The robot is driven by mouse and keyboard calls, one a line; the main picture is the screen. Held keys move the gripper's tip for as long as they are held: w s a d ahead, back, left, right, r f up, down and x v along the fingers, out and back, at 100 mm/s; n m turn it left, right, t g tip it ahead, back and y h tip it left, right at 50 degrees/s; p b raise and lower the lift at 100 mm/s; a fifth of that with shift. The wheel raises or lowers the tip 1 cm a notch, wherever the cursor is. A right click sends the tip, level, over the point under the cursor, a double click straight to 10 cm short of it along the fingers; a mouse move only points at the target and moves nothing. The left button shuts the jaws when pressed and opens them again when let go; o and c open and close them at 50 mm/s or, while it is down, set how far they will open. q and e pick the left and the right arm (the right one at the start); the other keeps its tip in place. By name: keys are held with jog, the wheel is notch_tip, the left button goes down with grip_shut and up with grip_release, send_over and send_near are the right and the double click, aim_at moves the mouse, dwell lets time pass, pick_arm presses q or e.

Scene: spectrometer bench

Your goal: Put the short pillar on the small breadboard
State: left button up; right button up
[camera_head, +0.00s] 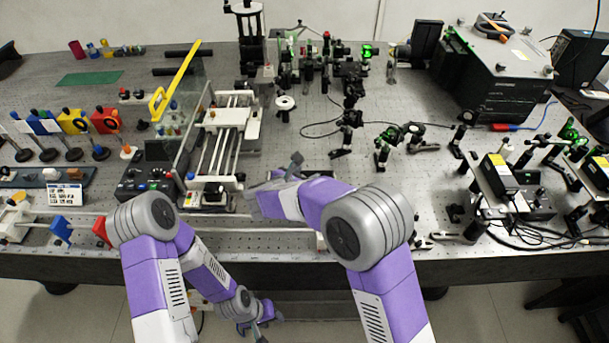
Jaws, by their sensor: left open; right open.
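My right gripper (290,167) is open over the bench, just right of the white rail stage. Nothing shows clearly between its fingers. My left gripper (264,326) is open and low, in front of the bench's front edge and below its top. I cannot single out the short pillar for sure; several small dark posts stand on the bench, and my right arm hides part of the front middle. I cannot tell for sure which plate is the small breadboard.
The perforated bench top (300,135) is crowded. The rail stage (225,145) stands left of my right gripper, with a clear upright panel beside it. Optic mounts (385,143) stand to the right. A large black box (495,72) is at back right. Cables lie at right.

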jog(key=p+v, duration=0.2)
jog(key=v, duration=1)
